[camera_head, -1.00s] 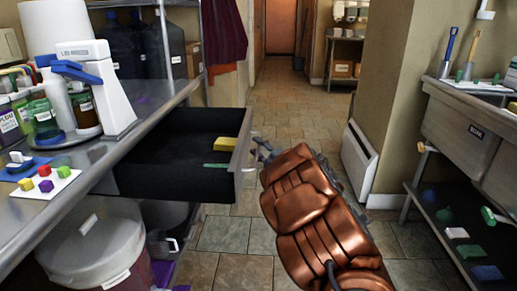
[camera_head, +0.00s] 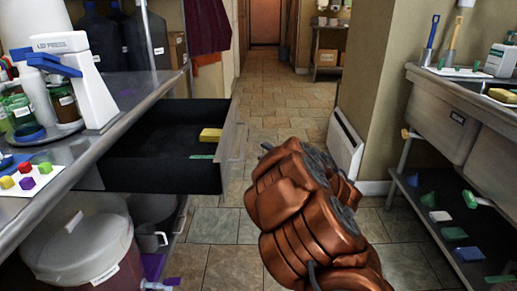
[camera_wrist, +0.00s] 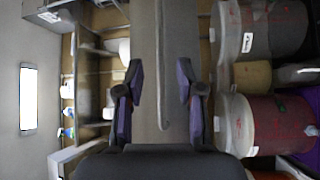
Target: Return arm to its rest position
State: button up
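My arm, in copper-coloured links, reaches up from the lower right of the head view. Its end hides most of my gripper there. In the wrist view my gripper (camera_wrist: 158,84) is open, its two purple-padded fingers spread apart with nothing held. A thin grey handle bar (camera_wrist: 163,112) on the drawer front shows between the fingers; it looks to be beyond them, but I cannot tell the gap exactly. The black drawer (camera_head: 150,172) stands pulled out under the steel counter, left of my arm. No rest position is marked in view.
A yellow sponge (camera_head: 210,135) and a green item (camera_head: 202,157) lie in the drawer. A lidded bucket (camera_head: 85,250) stands below the counter. A steel sink (camera_head: 445,115) with a lower shelf is at right. The tiled floor (camera_head: 275,105) ahead is clear.

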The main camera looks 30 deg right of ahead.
jog(key=shift+s+d, duration=0.1)
jog(key=shift+s, duration=0.45)
